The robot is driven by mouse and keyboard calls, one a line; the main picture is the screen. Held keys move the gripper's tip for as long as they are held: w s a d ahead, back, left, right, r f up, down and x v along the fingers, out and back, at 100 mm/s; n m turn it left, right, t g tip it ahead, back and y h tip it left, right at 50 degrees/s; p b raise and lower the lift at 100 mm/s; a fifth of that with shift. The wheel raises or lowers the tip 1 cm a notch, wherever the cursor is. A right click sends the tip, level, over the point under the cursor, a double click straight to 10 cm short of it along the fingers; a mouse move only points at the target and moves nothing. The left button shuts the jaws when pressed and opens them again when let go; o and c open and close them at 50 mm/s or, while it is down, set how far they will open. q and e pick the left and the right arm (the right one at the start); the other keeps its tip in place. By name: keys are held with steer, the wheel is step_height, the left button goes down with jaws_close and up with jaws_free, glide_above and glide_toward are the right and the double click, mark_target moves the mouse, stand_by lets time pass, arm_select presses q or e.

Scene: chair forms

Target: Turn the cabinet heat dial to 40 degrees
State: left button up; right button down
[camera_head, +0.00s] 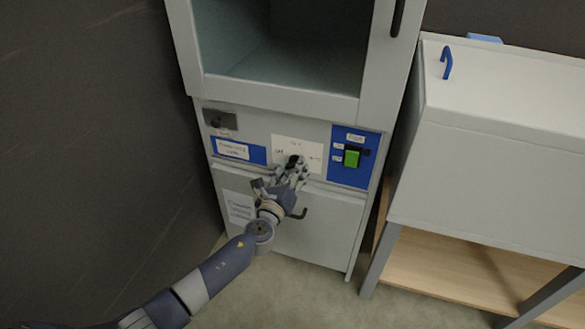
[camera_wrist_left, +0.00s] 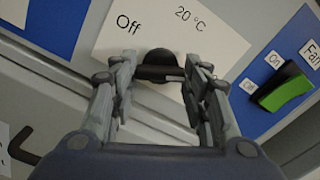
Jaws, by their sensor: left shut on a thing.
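The cabinet (camera_head: 275,98) stands upright in the middle of the head view. Its heat dial (camera_head: 293,161) is a black knob on a white label plate (camera_head: 311,150) on the lower front panel. In the left wrist view the dial (camera_wrist_left: 163,63) sits between my fingers, below the printed words "Off" and "20 °C". The 40 degree mark is not readable in either view. My left gripper (camera_head: 292,170) reaches up to the dial from below, and its fingers are shut on it; they also show in the left wrist view (camera_wrist_left: 160,78). My right gripper is not in view.
A green fan switch (camera_head: 351,159) on a blue plate is right of the dial. A black handle (camera_head: 298,213) sticks out below my gripper. A grey metal box (camera_head: 500,130) on a wooden-shelved stand is at the right. A dark wall is at the left.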

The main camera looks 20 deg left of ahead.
arm_select(q)
steer(key=shift+f+m, duration=0.1)
steer(key=shift+m, duration=0.6)
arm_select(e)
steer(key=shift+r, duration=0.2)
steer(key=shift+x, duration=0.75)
arm_select(q)
steer(key=o, duration=1.1)
steer(key=shift+c, duration=0.2)
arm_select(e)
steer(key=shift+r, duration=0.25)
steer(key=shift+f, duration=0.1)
